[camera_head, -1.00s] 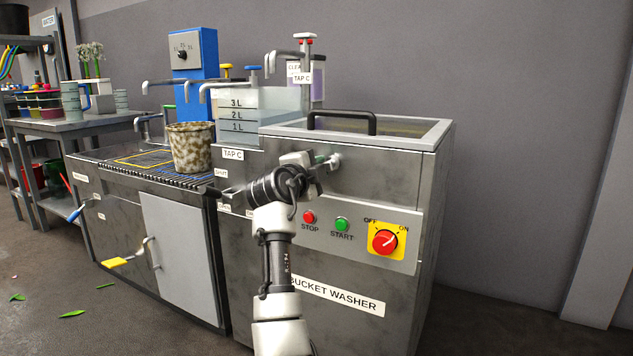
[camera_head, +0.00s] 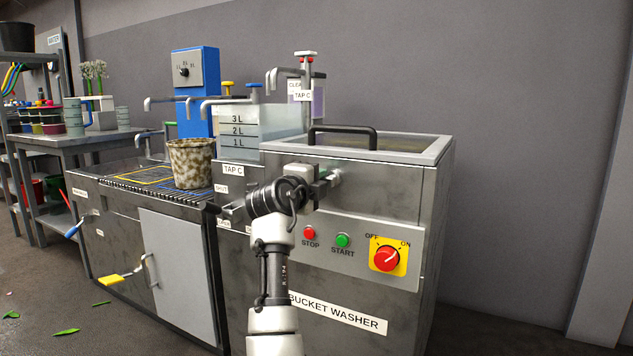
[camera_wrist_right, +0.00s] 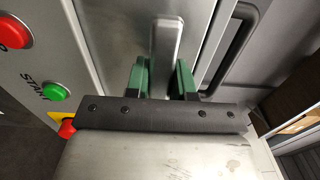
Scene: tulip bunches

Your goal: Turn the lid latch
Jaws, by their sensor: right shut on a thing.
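The lid latch is a small grey handle on the upper front of the bucket washer (camera_head: 400,195), just below its lid. In the right wrist view the latch's grey bar (camera_wrist_right: 166,45) stands between my right gripper's two green fingers (camera_wrist_right: 164,75). The bar points roughly upright in that picture. In the head view my right gripper (camera_head: 325,184) is shut on the latch, and my wrist hides part of it. The washer's lid (camera_head: 350,153) with its black handle (camera_head: 343,130) lies closed on top. My left gripper is not in view.
Below the latch are a red STOP button (camera_head: 310,233), a green START button (camera_head: 343,240) and a red rotary switch (camera_head: 387,258) on a yellow plate. A speckled bucket (camera_head: 191,165) stands on the counter to the left. Floor to the right is clear.

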